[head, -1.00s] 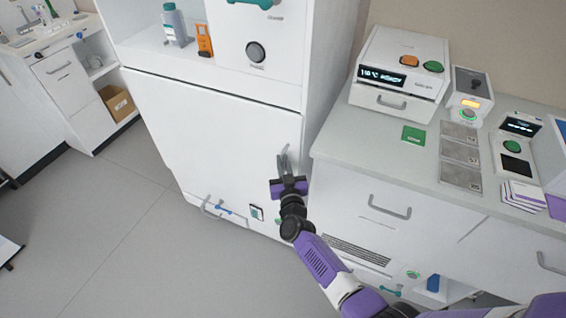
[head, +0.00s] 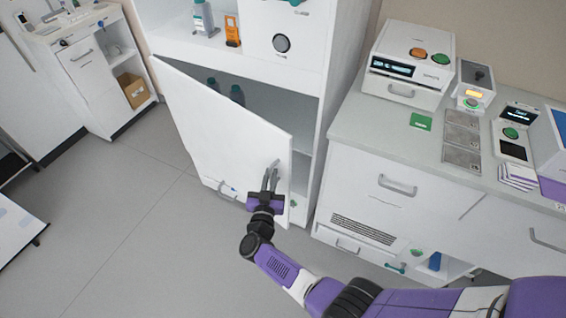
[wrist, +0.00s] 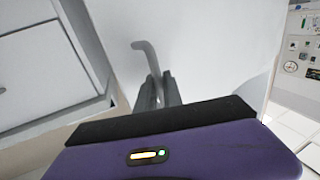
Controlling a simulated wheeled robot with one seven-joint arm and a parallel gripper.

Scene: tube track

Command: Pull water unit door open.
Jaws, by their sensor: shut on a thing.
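The white water unit door (head: 215,125) is hinged at its left side and stands partly open in the head view. Its right edge is swung out from the cabinet. My gripper (head: 270,178) is shut on the grey door handle (head: 275,168) near the door's right edge. In the wrist view the fingers (wrist: 158,92) close around the lower part of the handle (wrist: 147,55), and its bent upper end sticks out above them. Dark bottles (head: 237,95) show inside the cabinet behind the door.
A counter (head: 370,125) with drawers and devices stands to the right of the cabinet. A shelf above the door holds a bottle (head: 203,18) and an orange device (head: 232,32). The grey floor (head: 130,210) in front and left is clear.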

